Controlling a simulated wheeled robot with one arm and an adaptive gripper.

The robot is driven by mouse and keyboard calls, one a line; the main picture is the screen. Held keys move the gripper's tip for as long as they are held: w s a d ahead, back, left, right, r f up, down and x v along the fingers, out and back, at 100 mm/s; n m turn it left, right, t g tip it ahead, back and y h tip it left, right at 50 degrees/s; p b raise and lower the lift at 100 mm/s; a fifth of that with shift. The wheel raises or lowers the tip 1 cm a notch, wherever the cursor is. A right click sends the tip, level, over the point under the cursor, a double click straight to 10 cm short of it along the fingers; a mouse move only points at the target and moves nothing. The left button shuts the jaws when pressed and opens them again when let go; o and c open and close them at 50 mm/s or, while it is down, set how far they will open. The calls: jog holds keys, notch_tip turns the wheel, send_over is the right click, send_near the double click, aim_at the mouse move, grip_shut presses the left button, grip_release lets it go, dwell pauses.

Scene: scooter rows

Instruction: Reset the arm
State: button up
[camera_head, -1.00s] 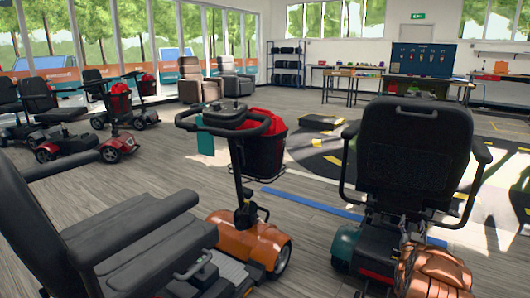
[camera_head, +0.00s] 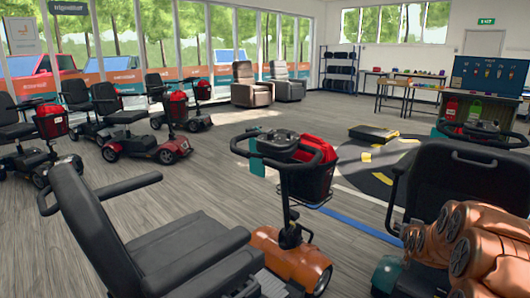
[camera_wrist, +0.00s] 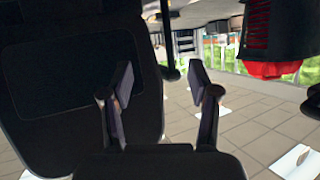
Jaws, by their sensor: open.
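My gripper (camera_wrist: 162,85) shows in the wrist view with its two dark fingers apart and nothing between them. A large black scooter seat back (camera_wrist: 75,75) fills the left of that view, behind the left finger. In the head view my orange-brown arm (camera_head: 490,240) is folded at the lower right, in front of the black seat of a teal scooter (camera_head: 470,185). My fingers are not visible in the head view. I cannot tell from the wrist view whether a finger touches the seat.
An orange scooter (camera_head: 292,258) with a red bag in its basket (camera_head: 308,180) stands close in front. Its black seat (camera_head: 190,255) is near at the left. More scooters (camera_head: 145,145) line the left. Open grey floor (camera_head: 210,185) lies between the rows.

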jog(key=s+a+r+n+g+y+p, duration=0.25)
jog(key=s+a+r+p, duration=0.35)
jog(key=s+a+r, duration=0.3)
jog(key=s+a+r+n+g+y+p, duration=0.15)
jog(key=s+a+r+g+p, duration=0.4)
jog(key=s+a, duration=0.55)
jog(key=s+a+r+g+p, duration=0.2)
jog(key=s+a+r+p, duration=0.1)
jog(key=s, duration=0.8)
jog(key=s+a+r+n+g+p, duration=0.1)
jog(key=s+a+r+p, duration=0.3)
jog(key=s, duration=0.8)
jog(key=s+a+r+g+p, duration=0.3)
jog(key=s+r+p, duration=0.2)
jog(key=s, duration=0.6)
notch_tip(320, 180, up, 3)
jog(key=shift+s+a+f+y+p, duration=0.2)
jog(key=shift+y+p, duration=0.15)
jog(key=shift+y, duration=0.05)
